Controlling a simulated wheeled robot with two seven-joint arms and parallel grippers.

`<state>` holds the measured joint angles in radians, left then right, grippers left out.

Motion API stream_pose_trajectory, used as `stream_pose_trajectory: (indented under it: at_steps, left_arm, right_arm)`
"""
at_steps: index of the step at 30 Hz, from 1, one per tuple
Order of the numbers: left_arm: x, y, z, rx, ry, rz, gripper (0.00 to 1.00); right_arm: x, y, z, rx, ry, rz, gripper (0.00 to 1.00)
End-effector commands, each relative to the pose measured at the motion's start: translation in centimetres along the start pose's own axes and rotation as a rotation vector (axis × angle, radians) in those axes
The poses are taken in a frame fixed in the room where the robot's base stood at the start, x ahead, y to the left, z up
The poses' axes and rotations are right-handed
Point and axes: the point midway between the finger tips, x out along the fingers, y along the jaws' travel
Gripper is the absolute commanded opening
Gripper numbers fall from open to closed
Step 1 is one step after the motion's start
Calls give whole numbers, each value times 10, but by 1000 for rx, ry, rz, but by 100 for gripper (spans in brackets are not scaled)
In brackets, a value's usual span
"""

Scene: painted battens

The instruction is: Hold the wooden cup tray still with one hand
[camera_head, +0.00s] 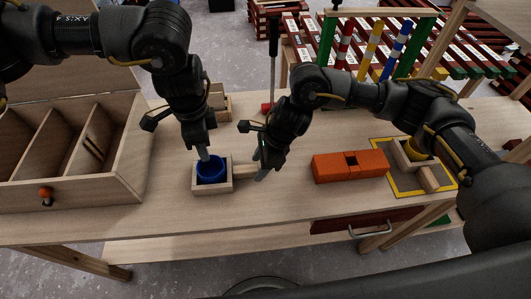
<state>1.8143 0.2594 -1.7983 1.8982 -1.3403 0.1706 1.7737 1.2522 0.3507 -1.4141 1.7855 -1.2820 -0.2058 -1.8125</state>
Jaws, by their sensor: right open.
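The wooden cup tray (224,187) is a small square frame on the bench, left of centre. A blue cup (211,172) stands in it, and a short wooden handle (243,171) sticks out to its right. My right gripper (260,176) points down at the end of this handle, its fingers open; whether they touch it I cannot tell. My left gripper (204,155) points down at the blue cup's rim from behind. Its fingers look close together, and their grip on the cup is unclear.
An orange block with a square hole (350,167) lies to the right. A compartmented wooden box (118,180) stands left. Painted battens (372,48) stand behind. The bench front is clear.

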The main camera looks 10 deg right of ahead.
Motion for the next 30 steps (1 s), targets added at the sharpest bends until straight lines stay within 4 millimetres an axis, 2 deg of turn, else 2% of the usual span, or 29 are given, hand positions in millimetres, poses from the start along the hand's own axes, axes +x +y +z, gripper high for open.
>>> stream_pose_trajectory:
  at_steps: [6, 15, 27, 29, 30]
  left_arm:
    - [0, 0, 0, 0, 0, 0, 36]
    - [0, 0, 0, 0, 0, 0, 36]
    - [0, 0, 0, 0, 0, 0, 36]
    - [0, 0, 0, 0, 0, 0, 36]
    - [0, 0, 0, 0, 0, -1, 31]
  right_arm:
    - [16, 0, 0, 0, 0, 0, 51]
    - [18, 0, 0, 0, 0, 0, 51]
    - [17, 0, 0, 0, 0, 0, 0]
    - [17, 0, 0, 0, 0, 0, 0]
    - [17, 0, 0, 0, 0, -1, 0]
